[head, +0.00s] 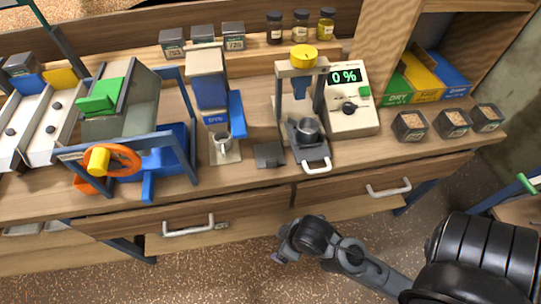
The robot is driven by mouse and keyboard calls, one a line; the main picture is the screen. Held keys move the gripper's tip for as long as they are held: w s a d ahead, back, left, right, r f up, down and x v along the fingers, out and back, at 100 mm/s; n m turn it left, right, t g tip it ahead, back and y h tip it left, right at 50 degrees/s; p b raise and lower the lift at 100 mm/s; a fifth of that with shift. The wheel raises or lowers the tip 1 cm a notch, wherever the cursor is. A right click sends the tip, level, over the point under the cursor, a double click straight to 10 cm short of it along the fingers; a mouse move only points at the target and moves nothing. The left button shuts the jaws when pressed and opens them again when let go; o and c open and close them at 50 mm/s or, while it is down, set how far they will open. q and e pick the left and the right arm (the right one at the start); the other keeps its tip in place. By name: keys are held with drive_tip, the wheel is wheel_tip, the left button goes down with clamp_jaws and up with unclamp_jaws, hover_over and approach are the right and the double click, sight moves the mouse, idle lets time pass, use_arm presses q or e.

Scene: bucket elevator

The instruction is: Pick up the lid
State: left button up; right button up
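A small dark grey square plate (268,154), which may be the lid, lies flat on the wooden counter between the blue-and-grey machine and the press. I cannot tell for certain that it is the lid. My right arm comes in from the lower right. Its gripper end (281,254) is in front of the counter, over the floor below the drawers, apart from the plate. The fingers are too small and dark to tell whether they are open. My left gripper is not in view.
A blue-and-grey machine (208,88) with a metal cup (221,142) stands left of the plate. A press (300,85) with a white-handled tray stands right of it. A blue-framed crank machine (130,150) is further left. Drawer handles (188,227) stick out in front.

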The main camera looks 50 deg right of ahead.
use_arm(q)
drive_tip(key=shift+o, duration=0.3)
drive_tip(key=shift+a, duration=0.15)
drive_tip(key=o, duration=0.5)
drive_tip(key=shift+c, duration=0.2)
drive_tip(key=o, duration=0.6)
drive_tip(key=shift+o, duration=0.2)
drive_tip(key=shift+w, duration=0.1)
